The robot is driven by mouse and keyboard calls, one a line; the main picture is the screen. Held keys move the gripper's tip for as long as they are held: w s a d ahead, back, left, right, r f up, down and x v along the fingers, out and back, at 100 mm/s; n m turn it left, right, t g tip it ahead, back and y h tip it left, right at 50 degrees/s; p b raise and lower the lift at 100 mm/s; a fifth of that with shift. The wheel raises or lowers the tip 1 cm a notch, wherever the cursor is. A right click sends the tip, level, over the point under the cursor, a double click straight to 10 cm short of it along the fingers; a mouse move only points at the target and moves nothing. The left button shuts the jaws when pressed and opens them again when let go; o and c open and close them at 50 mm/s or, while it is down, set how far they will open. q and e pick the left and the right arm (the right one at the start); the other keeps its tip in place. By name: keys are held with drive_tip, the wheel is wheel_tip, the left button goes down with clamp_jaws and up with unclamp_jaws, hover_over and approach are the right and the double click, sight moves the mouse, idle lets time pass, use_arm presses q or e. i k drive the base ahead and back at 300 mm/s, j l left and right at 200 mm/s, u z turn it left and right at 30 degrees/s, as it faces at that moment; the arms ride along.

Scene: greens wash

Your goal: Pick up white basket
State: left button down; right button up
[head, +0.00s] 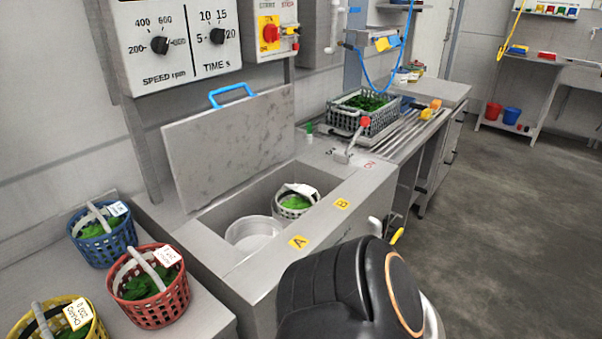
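The white basket (288,212) sits inside the open sink-like machine, in the well near the yellow B label (341,204). It holds green leaves (296,202) and has a pale tag at its top; its lower part is hidden by the well. A round, pale, empty-looking drum (252,246) is beside it, near the yellow A label (298,242). No gripper fingers show. A black rounded link of my own arm fills the bottom middle, apart from the basket in the picture.
The machine's lid (228,150) stands raised behind the well. Blue (105,246), red (153,307) and yellow (88,327) baskets of greens stand on the left counter. A grey-green crate (350,121) of greens stands on the ribbed drainboard (398,137). The floor at right is clear.

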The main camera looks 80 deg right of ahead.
sight(297, 205)
drive_tip(key=l+z, duration=0.1)
drive_tip(key=z, duration=0.4)
drive_tip(key=l+z, duration=0.1)
drive_tip(key=z, duration=0.35)
drive_tip(key=l+z, duration=0.1)
drive_tip(key=z, duration=0.4)
drive_tip(key=i+z, duration=0.1)
drive_tip(key=z, duration=0.35)
drive_tip(key=l+z, duration=0.15)
drive_tip(key=z, duration=0.35)
drive_tip(key=u, duration=1.7)
drive_tip(key=k+l+u, duration=0.15)
drive_tip(key=l, duration=0.25)
drive_tip(key=k+l+u, duration=0.1)
drive_tip(key=k+l, duration=0.35)
drive_tip(key=l, duration=0.15)
drive_tip(key=k+l, duration=0.2)
drive_tip(key=l, duration=0.15)
